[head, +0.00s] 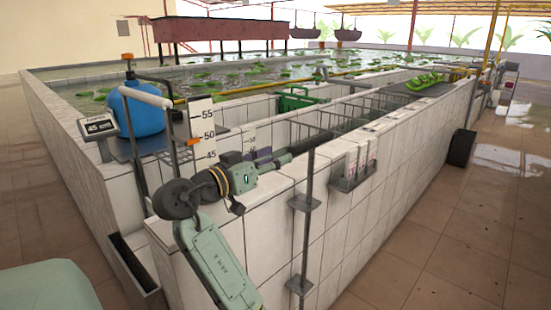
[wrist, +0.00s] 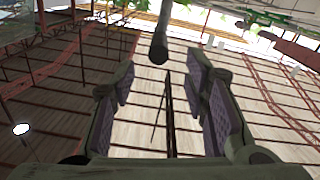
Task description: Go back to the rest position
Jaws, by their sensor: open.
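My gripper (head: 274,159) is at the end of my grey-green arm, above the near tiled wall in the head view. Its fingers are small and dark there. In the wrist view my gripper (wrist: 161,78) has its two purple-padded fingers spread wide, with nothing between the pads. A dark rod (head: 312,142) lies just beyond the fingers in the head view. In the wrist view the blunt end of a dark rod (wrist: 159,50) shows beyond the fingertips; whether it touches them I cannot tell.
A tiled basin wall (head: 400,160) runs below and beyond my arm. A thin post (head: 307,215) with brackets stands close by. A blue round tank (head: 143,110), a "45 cm" sign (head: 99,127) and a numbered gauge (head: 204,130) are at left. Wet floor (head: 450,240) is open at right.

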